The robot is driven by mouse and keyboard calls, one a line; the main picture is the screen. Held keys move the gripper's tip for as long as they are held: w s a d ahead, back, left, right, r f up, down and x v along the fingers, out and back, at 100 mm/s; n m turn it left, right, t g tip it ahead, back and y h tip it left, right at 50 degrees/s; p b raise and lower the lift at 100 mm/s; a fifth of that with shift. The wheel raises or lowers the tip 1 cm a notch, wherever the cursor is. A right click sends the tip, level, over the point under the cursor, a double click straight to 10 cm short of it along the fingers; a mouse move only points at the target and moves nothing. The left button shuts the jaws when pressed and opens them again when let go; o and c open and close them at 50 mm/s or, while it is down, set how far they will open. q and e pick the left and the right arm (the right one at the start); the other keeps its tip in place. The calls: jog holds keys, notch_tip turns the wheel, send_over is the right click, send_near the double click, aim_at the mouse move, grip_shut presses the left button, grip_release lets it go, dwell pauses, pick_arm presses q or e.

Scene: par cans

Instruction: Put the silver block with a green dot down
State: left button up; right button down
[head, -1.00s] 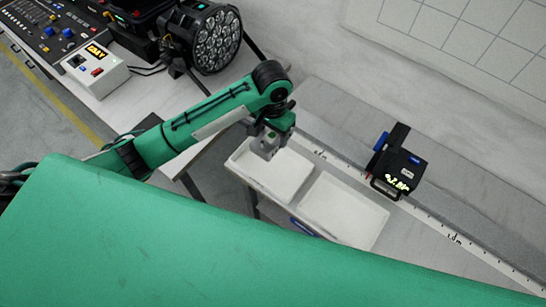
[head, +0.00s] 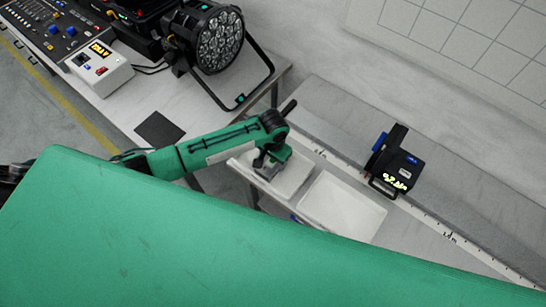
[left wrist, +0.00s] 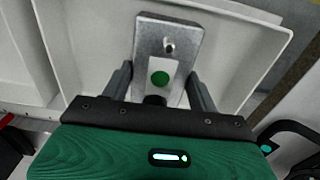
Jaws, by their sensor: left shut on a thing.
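The silver block with a green dot (left wrist: 167,50) shows in the left wrist view, between the two fingers of my left gripper (left wrist: 160,88). The block has a small metal knob above the green dot. In the head view my left gripper (head: 268,168) is over the left white tray (head: 298,178), and only a little grey of the block shows beneath it. The tray's wall also shows behind the block in the left wrist view (left wrist: 250,45). I cannot tell whether the block touches the tray floor. My right gripper is not in view.
A second white tray (head: 345,207) stands right of the first. A black device with a lit display (head: 396,172) stands further right, past a marked measuring strip (head: 430,217). A stage lamp (head: 217,42), a white box (head: 98,70) and a mixing console (head: 45,30) are on the table at upper left.

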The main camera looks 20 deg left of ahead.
aim_at(273, 161)
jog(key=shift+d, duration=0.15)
pick_arm(q)
jog(key=o, duration=1)
jog(key=shift+f, duration=0.1)
jog(key=o, duration=0.3)
jog(key=shift+o, duration=0.4)
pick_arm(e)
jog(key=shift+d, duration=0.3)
pick_arm(q)
notch_tip(273, 161, up, 12)
jog(key=b, duration=0.2)
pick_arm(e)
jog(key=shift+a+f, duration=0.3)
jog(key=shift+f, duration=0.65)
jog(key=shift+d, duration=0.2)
